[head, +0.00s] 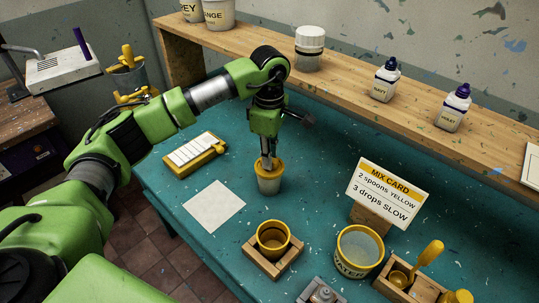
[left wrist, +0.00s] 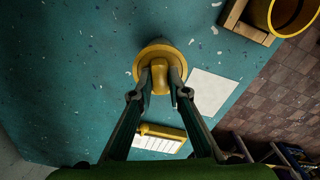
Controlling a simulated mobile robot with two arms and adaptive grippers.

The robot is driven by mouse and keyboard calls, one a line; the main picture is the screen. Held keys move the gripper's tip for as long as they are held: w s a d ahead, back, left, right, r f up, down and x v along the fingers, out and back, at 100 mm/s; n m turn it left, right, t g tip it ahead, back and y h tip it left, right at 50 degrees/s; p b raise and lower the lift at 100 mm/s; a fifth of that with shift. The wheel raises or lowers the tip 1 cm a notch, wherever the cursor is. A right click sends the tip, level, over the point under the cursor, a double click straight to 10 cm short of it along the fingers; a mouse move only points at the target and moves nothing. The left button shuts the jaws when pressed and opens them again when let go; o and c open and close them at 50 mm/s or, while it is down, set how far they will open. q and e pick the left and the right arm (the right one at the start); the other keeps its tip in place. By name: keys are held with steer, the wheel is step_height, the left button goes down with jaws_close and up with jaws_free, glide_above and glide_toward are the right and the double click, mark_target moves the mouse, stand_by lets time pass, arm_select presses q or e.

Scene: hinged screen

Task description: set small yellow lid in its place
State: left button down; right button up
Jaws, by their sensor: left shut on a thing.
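The small yellow lid (head: 262,166) is at the mouth of a pale cup (head: 269,184) on the teal table in the head view. I cannot tell whether it rests fully on the rim. My left gripper (head: 267,160) points down from above, shut on the lid's knob. In the left wrist view the round yellow lid (left wrist: 158,50) shows level under the fingers, and its knob (left wrist: 159,78) sits between the fingertips (left wrist: 159,88). The lid hides most of the cup there. My right gripper is in neither view.
A yellow cup (head: 273,236) stands in a wooden holder (head: 292,262). Right of it are a yellow tub (head: 359,251), a mix card (head: 388,191) and a spoon box (head: 424,290). A white sheet (head: 214,206) lies left. Bottles (head: 384,80) and a jar (head: 308,50) stand on the shelf.

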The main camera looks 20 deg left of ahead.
arm_select(q)
steer(key=shift+f, duration=0.4)
steer(key=shift+r, duration=0.1)
steer(key=c, duration=1.9)
jaws_free()
steer(key=o, duration=0.3)
steer(key=shift+o, duration=0.2)
steer(key=shift+r+p, duration=2.1)
steer(key=shift+r, duration=1.95)
